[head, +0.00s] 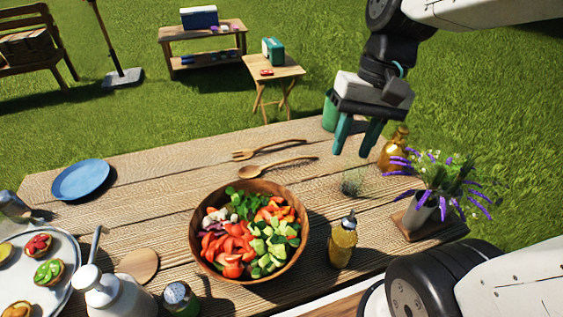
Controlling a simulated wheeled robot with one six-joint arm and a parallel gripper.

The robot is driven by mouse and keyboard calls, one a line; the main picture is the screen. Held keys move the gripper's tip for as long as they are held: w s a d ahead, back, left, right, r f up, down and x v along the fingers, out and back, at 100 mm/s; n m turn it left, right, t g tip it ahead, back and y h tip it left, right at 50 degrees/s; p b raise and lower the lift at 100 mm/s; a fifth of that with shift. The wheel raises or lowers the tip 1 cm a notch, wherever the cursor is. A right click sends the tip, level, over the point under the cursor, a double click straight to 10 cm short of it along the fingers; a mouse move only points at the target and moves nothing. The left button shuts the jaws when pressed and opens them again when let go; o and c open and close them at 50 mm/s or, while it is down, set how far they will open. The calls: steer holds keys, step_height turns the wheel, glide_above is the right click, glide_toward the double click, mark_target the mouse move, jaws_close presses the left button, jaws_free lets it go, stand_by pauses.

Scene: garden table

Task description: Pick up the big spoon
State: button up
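A wooden spoon (276,167) lies flat on the garden table (140,170), behind the salad bowl (203,249). Its bowl end is at the left and its handle points right. A wooden fork (268,149) lies just behind it, roughly parallel. My gripper (354,148) is above the table, to the right of the spoon and apart from it. Its two teal fingers point down with a gap between them, and I see nothing between them.
An oil bottle (342,242) stands right of the salad bowl. A flower pot (420,214), an amber bottle (392,152) and a green container (330,114) stand at the right. A blue plate (80,179) lies at the left. The wood around the spoon is mostly clear.

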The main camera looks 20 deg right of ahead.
steer(key=w+d+f+m+g+y, duration=0.1)
steer(key=w+f+m+y, duration=0.55)
steer(key=w, duration=0.65)
steer(key=w+d+f+m+t+y, duration=0.1)
steer(key=w+d+f+m, duration=0.1)
steer(key=f, duration=0.3)
steer(key=w+d+f+m+t+y, duration=0.1)
steer(key=w+d+f+m+y, duration=0.1)
steer(key=w+f, duration=0.3)
steer(key=w+d+f+m+t+y, duration=0.1)
steer(key=w+d+f+m, duration=0.2)
steer(key=f, duration=0.3)
steer(key=shift+w, duration=0.55)
steer(key=shift+w+f+y, duration=0.15)
steer(key=shift+f+y, duration=0.1)
steer(key=shift+f, duration=0.05)
steer(key=shift+a+f, duration=0.25)
steer(key=shift+a, duration=0.1)
glide_toward(280, 164)
steer(key=a+f, duration=0.1)
steer(key=w+a+f, duration=0.1)
steer(key=a+f, duration=0.1)
steer(key=shift+a, duration=0.25)
jaws_close()
